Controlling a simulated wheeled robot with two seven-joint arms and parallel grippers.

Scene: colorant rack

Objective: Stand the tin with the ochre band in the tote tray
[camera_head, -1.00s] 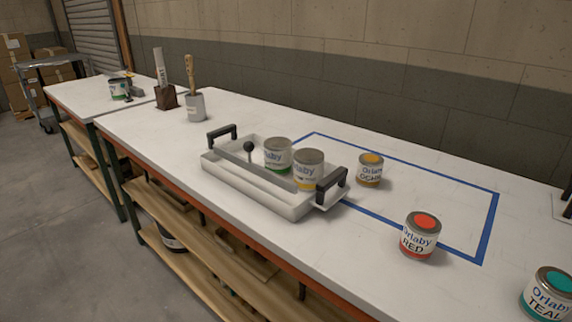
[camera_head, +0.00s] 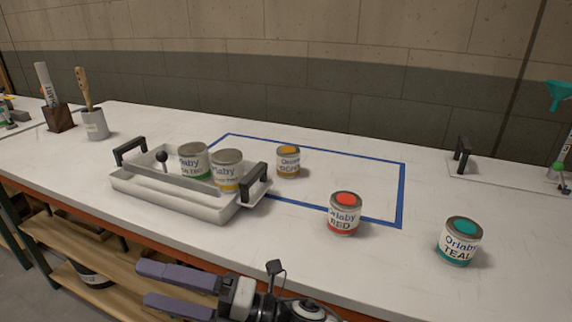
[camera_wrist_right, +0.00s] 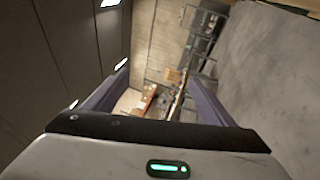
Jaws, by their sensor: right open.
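The ochre tin (camera_head: 288,161), labelled ochre with a yellow-orange lid disc, stands upright on the table inside the blue tape outline, just right of the tote tray. The white tote tray (camera_head: 165,196) has two black handles and holds two grey-lidded tins, one with a green band (camera_head: 194,161) and one with a yellow band (camera_head: 227,171). My right gripper (camera_head: 182,289) is in the lower part of the head view, in front of the table edge, with its purple fingers apart and empty. Its fingers (camera_wrist_right: 160,105) show spread in the right wrist view. My left gripper is not in view.
A red tin (camera_head: 343,213) stands at the front of the blue outline (camera_head: 402,190), and a teal tin (camera_head: 459,240) stands further right. A grey pot (camera_head: 95,124) and a dark brush block (camera_head: 60,118) stand at the left. A white board with a black handle (camera_head: 463,155) lies at the right.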

